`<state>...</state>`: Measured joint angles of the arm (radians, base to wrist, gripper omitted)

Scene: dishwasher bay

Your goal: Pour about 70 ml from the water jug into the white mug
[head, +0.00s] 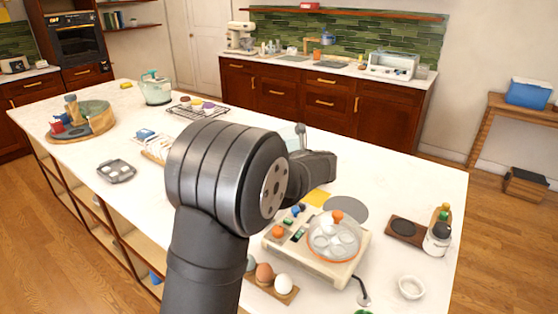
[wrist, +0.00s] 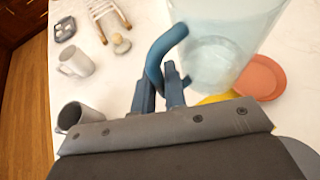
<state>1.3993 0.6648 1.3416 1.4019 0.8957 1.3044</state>
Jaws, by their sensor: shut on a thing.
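My gripper (wrist: 168,92) is shut on the blue handle (wrist: 165,52) of the clear water jug (wrist: 225,45) in the wrist view. The jug runs out of the top of that view; its water level is hard to make out. A pale mug (wrist: 76,63), which looks like the white mug, stands upright to the left, apart from the jug. A greyer mug (wrist: 72,117) is nearer, left of my fingers and partly hidden by my gripper's body. In the head view my arm covers both mugs and most of the jug.
A coral plate (wrist: 262,77) lies right of the jug, with a yellow item (wrist: 216,98) beside it. A small stoppered item (wrist: 121,43) and a rack (wrist: 105,12) are beyond the pale mug. In the head view, an egg cooker (head: 333,240) and eggs (head: 264,272) stand near my arm.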

